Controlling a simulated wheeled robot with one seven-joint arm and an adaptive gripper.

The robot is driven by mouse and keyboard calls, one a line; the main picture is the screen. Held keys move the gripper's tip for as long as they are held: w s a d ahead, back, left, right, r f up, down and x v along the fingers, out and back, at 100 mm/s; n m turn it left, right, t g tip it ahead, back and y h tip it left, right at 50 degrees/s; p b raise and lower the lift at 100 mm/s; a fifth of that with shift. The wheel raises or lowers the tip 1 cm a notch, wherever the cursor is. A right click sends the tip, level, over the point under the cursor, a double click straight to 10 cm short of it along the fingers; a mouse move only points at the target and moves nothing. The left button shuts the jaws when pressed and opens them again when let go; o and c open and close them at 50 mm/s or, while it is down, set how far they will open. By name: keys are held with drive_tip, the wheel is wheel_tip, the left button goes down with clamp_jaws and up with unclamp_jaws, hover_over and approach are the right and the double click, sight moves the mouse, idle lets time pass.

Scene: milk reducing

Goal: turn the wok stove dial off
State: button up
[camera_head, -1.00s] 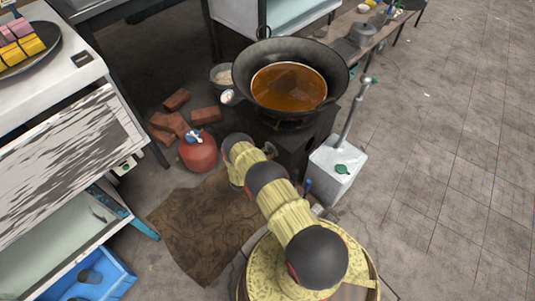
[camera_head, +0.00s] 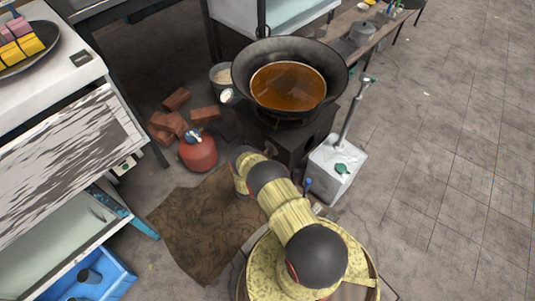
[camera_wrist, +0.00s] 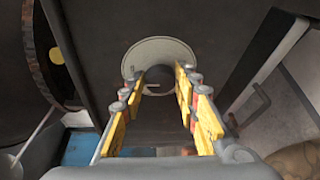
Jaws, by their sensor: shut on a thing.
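The wok (camera_head: 338,72) holds brown liquid and sits on the dark stove (camera_head: 316,136) in the head view. In the wrist view, the stove's dial (camera_wrist: 159,76) sticks out from a pale round plate (camera_wrist: 160,47) on the dark stove front. My gripper (camera_wrist: 161,81) has its yellow fingers on both sides of the dial and is shut on it. The dial's turn angle is unclear. In the head view my own arm hides the gripper and dial.
A red gas bottle (camera_head: 198,153) and several bricks (camera_head: 176,99) lie left of the stove. A white canister (camera_head: 335,168) with an upright pipe stands close on the right. A brown mat (camera_head: 195,225) covers the floor at front left. The right floor is clear.

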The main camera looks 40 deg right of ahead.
drive_tip(key=shift+f, duration=0.1)
idle(0.3)
drive_tip(key=o, duration=1.1)
drive_tip(key=shift+o, duration=0.3)
drive_tip(key=v, duration=1.2)
drive_tip(key=shift+f+m, duration=0.2)
drive_tip(key=shift+m, duration=0.1)
